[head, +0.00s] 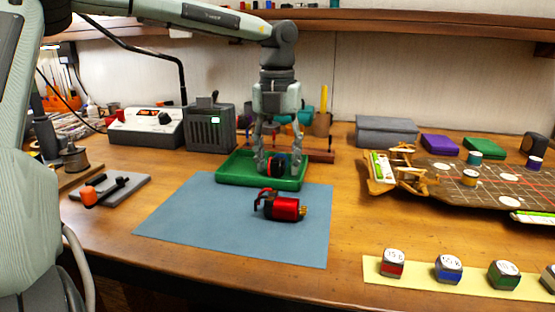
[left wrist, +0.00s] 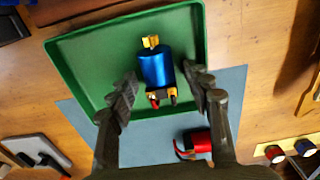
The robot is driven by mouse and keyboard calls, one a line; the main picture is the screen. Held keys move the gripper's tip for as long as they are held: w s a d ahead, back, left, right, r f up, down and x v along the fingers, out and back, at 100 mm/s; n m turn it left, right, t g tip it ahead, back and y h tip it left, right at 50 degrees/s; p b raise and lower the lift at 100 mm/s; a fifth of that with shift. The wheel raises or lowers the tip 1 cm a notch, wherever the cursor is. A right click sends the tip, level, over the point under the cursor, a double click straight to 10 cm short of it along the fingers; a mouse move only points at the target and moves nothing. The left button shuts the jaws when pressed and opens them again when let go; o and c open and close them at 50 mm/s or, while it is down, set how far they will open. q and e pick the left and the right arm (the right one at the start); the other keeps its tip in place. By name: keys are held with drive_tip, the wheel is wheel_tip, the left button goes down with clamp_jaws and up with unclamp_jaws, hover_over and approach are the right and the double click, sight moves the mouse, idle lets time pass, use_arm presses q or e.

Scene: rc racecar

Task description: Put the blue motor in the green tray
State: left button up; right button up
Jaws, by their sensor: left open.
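The blue motor (left wrist: 156,67) lies inside the green tray (left wrist: 85,62), near its front side, with a brass tip and red and black ends. In the head view the motor (head: 277,165) shows mostly as a dark end with red, partly hidden by the fingers. The tray's front rim (head: 250,183) is at the back edge of the blue mat. My left gripper (head: 278,158) points down over the tray. Its fingers are open on either side of the motor, with gaps visible in the left wrist view (left wrist: 165,88). My right gripper is not in view.
A red motor (head: 280,207) lies on the blue mat (head: 215,220) in front of the tray. A grey box device (head: 210,128) stands behind left. Several labelled blocks sit on a yellow strip (head: 375,268) at front right. A brown board (head: 490,180) lies at right.

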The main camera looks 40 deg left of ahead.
sight(277, 159)
use_arm(q)
wheel_tip(277, 159, up, 12)
drive_tip(key=shift+r, duration=0.15)
idle(0.4)
drive_tip(key=shift+s, duration=0.1)
idle(0.4)
